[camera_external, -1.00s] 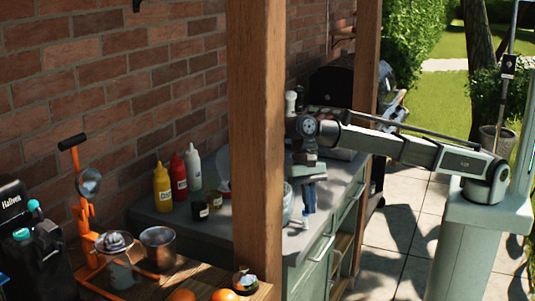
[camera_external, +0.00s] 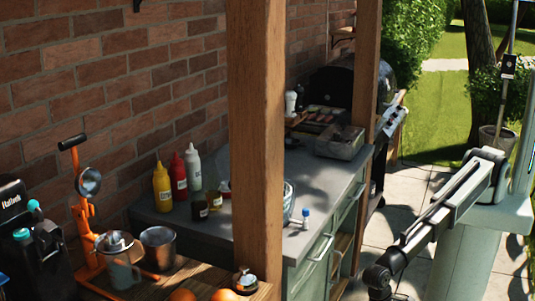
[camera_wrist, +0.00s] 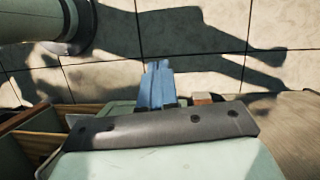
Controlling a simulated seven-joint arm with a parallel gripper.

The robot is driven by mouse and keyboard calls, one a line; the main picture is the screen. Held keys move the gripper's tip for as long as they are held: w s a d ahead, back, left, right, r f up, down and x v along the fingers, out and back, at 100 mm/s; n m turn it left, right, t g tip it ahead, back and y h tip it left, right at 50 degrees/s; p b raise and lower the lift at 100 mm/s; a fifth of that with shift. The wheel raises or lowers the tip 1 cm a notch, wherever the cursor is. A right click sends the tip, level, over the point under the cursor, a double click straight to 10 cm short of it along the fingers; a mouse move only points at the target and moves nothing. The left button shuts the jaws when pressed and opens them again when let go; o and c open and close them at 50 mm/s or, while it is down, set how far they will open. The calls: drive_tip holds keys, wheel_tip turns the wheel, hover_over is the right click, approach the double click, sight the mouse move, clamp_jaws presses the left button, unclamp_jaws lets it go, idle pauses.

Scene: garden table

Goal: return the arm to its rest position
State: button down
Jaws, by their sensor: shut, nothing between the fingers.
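My arm (camera_external: 430,225) reaches from its pale green base column at the right down toward the bottom edge of the external view. Its dark joint (camera_external: 378,275) is over the paving beside the counter, and my gripper is out of sight there. In the wrist view, my gripper (camera_wrist: 157,72) shows as two blue fingers close together, shut with nothing between them. Paving tiles (camera_wrist: 200,55) with shadows lie beyond the fingertips.
A wooden post (camera_external: 256,150) hides part of the counter. A black grill (camera_external: 340,88) stands behind. The paving between counter and base is clear.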

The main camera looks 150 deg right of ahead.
drive_tip(key=s+a+f+n+g+h, duration=0.1)
drive_tip(key=s+a+f+n+g, duration=0.2)
drive_tip(key=s+a+f+n, duration=0.95)
drive_tip(key=s+a+f+n+g, duration=0.1)
drive_tip(key=s+a+f, duration=0.2)
drive_tip(key=s, duration=0.6)
drive_tip(key=s+a+f+n+g+h, duration=0.1)
drive_tip(key=s+a+f+n, duration=0.1)
drive_tip(key=s, duration=0.8)
drive_tip(key=s+a+f+n+h, duration=0.1)
drive_tip(key=s+a+f, duration=0.4)
drive_tip(key=s, duration=0.5)
drive_tip(key=shift+s+f+n+g, duration=0.2)
drive_tip(key=shift+f+n+g, duration=0.2)
drive_tip(key=shift+f, duration=0.2)
drive_tip(key=shift+a, duration=0.1)
